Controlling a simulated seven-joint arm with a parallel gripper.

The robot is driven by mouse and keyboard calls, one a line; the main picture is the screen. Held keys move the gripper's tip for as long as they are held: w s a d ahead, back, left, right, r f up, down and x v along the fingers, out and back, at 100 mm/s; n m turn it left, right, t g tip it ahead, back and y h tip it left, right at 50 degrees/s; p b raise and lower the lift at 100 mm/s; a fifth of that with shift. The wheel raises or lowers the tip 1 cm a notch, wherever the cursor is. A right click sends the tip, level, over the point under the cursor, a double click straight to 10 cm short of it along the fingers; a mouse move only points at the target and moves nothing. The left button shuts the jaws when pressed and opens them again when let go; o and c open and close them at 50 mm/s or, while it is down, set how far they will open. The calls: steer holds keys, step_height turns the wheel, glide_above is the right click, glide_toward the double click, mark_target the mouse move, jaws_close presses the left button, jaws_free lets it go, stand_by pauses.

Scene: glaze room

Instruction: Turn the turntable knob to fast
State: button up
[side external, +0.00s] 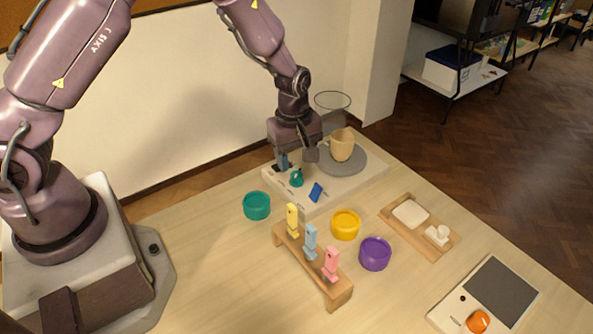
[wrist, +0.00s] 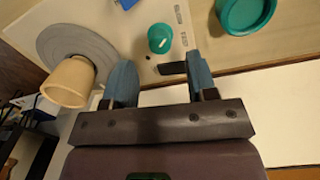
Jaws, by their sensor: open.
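The teal turntable knob (side external: 297,178) stands on the pale control base (side external: 282,186). In the wrist view, the knob (wrist: 160,38) has a white pointer mark, with small dark labels beside it that are too small to read. The grey turntable disc (side external: 358,167) is on the same base and carries a tan mug (side external: 342,144). My gripper (side external: 297,161) is open and empty, low over the base behind the knob. In the wrist view, the knob lies beyond the fingertips (wrist: 161,77), roughly centred between their lines and apart from both.
A blue lever (side external: 317,192) is near the knob. Teal (side external: 257,205), yellow (side external: 345,224) and purple (side external: 375,253) round containers stand in front, beside a wooden rack (side external: 315,268) of coloured figures. An orange knob (side external: 478,321) is on a separate device at lower right.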

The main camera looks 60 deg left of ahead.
mark_target(297, 174)
steer(key=shift+w+f, duration=0.1)
steer(key=shift+f, duration=2.15)
steer(key=shift+c, duration=0.2)
steer(key=c, duration=0.9)
